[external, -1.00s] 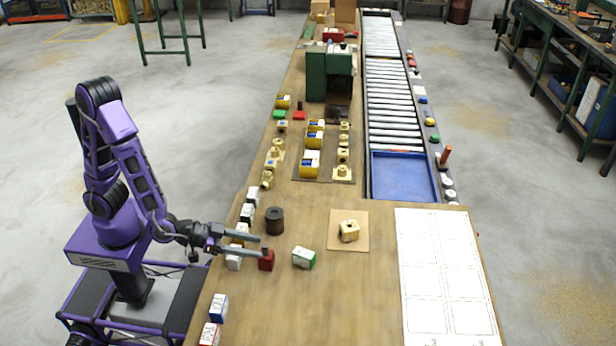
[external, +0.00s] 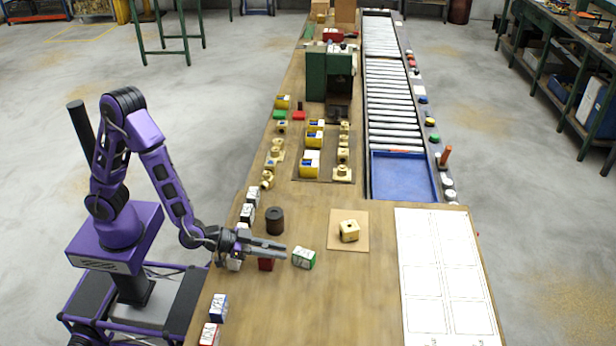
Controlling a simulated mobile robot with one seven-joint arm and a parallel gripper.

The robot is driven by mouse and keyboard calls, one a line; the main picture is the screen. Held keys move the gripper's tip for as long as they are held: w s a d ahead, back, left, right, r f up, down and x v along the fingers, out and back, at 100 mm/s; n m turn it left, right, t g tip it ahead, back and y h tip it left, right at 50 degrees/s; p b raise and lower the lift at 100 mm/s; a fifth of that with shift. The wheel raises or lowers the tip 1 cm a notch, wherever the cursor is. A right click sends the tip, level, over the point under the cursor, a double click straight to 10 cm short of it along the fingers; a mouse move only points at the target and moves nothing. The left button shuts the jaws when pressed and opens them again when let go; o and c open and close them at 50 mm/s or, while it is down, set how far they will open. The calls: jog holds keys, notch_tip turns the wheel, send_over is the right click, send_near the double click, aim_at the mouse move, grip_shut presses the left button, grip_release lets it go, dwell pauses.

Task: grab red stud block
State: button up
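The red stud block (external: 265,265) stands on the wooden table near its left side. Its lower body shows below my gripper, and its top stud is hidden by the fingers. My gripper (external: 284,251) reaches in from the left, level and just over the block's body. Its two fingers are close together at the height of the stud, with the tips extending past the block to the right. They look closed around the stud, though the contact itself is hidden. The block still sits on the table.
A green and white block (external: 304,258) stands just right of my fingertips. A dark brown cylinder (external: 275,221) stands behind the gripper. White-labelled blocks (external: 234,264) line the left edge.

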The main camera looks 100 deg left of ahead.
grip_shut()
jog(key=shift+r, duration=0.1)
dwell(0.9)
